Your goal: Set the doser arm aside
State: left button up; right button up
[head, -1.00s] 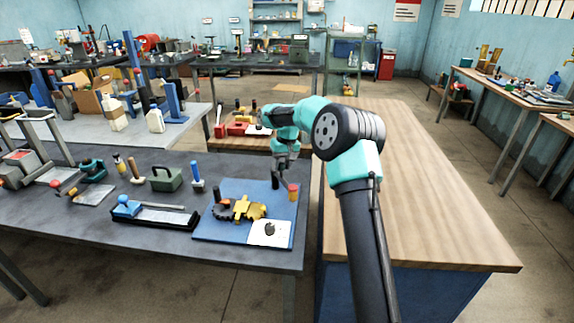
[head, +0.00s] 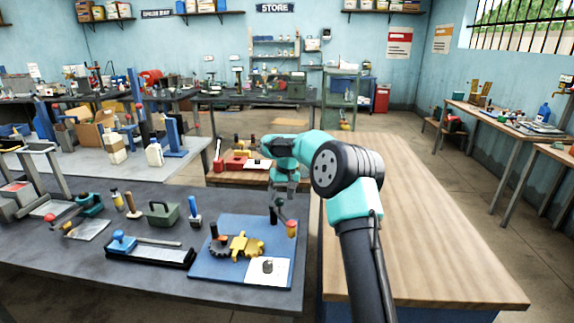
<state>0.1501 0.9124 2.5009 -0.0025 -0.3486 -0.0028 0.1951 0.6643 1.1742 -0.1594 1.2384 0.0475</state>
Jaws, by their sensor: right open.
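My right gripper (head: 281,203) is open above the back right corner of a blue board (head: 226,276) on the dark bench. Below it stand a dark post (head: 273,216) and a small red-and-orange piece (head: 291,229). The gap between the fingers and these pieces is too small to judge. A yellow toothed part (head: 240,246) and a dark curved part (head: 218,247) lie on the board. A white square (head: 282,274) at its front right carries a small dark piece (head: 267,266). I cannot tell for sure which piece is the doser arm. My left gripper is not in view.
A black tray with a blue-handled tool (head: 122,242), a green box (head: 162,213) and a blue-handled brush (head: 195,214) stand left of the board. A bare wooden worktop (head: 420,220) lies to the right. Red items (head: 235,163) sit on a table behind.

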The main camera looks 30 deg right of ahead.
notch_tip(320, 180, up, 15)
jog(key=d, duration=0.3)
jog(key=shift+s, duration=0.35)
jog(key=shift+a+f, duration=0.1)
jog(key=a+f, duration=0.1)
jog(key=f, duration=0.4)
jog(key=a+f, duration=0.1)
jog(key=f, duration=0.9)
jog(key=shift+w+a, duration=0.35)
jog(key=shift+a, duration=0.05)
jog(key=shift+r, duration=0.1)
